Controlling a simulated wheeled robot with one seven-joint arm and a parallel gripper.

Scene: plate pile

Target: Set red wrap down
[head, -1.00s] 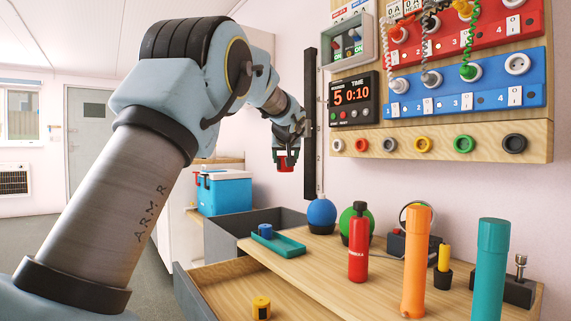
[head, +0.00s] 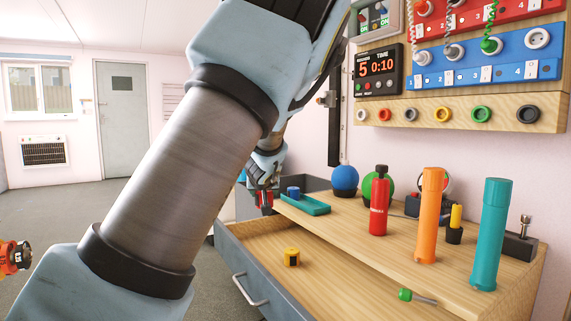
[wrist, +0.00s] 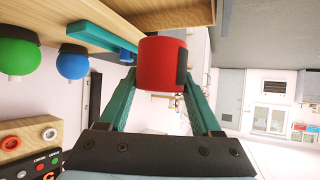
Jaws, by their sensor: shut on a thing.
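The red wrap (wrist: 160,62) is a short red roll with a dark patch on its side. My gripper (wrist: 160,82) is shut on it, with a teal finger on each side in the wrist view. In the head view the red wrap (head: 264,199) and my gripper (head: 263,186) are at the far left end of the wooden worktop, just left of the teal tray (head: 312,209). A blue wrap (head: 293,192) sits in the tray. The wrap looks held in the air; its exact gap to the worktop edge cannot be told.
An open drawer (head: 243,235) below the worktop holds a yellow wrap (head: 291,257). A blue ball (head: 345,178), a green ball (head: 368,190), a red bottle (head: 379,205), an orange tube (head: 429,215) and a teal tube (head: 489,235) stand on the worktop (head: 340,235).

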